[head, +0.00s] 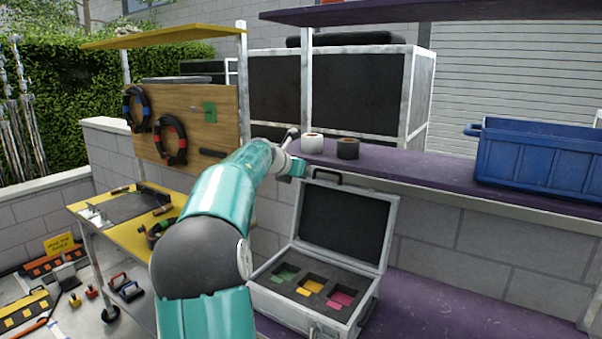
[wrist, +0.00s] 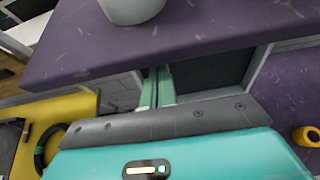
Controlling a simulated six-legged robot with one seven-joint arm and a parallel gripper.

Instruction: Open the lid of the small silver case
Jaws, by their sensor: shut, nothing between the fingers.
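The small silver case (head: 318,320) stands on the lower purple surface. Its lid (head: 345,225) is raised, tilted back near the edge of the upper purple shelf, with a dark handle on top. Dark foam inside holds green, yellow and pink pieces in cut-outs. My gripper (head: 300,170) is above and beside the lid's upper left corner, by the shelf edge. In the wrist view, my gripper's green fingers (wrist: 158,88) are together and empty, with the lid's dark inside (wrist: 215,76) to their right. I cannot tell whether they touch the lid. My arm hides the case's left side.
The upper purple shelf (head: 440,183) carries a white roll (head: 312,152), a black roll (head: 348,148) and a blue crate (head: 537,158). A yellow cart (head: 172,203) with tools stands left of my arm.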

